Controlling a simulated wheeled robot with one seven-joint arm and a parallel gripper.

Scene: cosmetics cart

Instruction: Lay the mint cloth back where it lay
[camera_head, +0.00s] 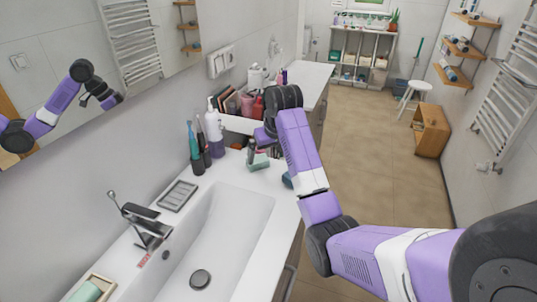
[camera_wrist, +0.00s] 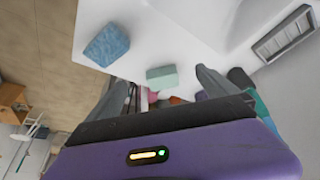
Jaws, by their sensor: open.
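A small mint-green folded piece, which looks like the mint cloth (camera_head: 259,162), lies on the white counter at the right of the basin's far end. It also shows in the wrist view (camera_wrist: 162,78), beyond my gripper and between its two spread fingers in the picture. My gripper (camera_head: 254,150) is open and empty beside the cloth, near the counter; it also shows in the wrist view (camera_wrist: 165,90). I cannot tell the exact gap between them. Another pale green rolled item (camera_head: 86,293) lies in a wooden tray at the lower left.
A blue textured block (camera_wrist: 107,45) lies on the counter near its edge. A soap dish (camera_head: 178,195) and faucet (camera_head: 146,225) are by the basin (camera_head: 225,235).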

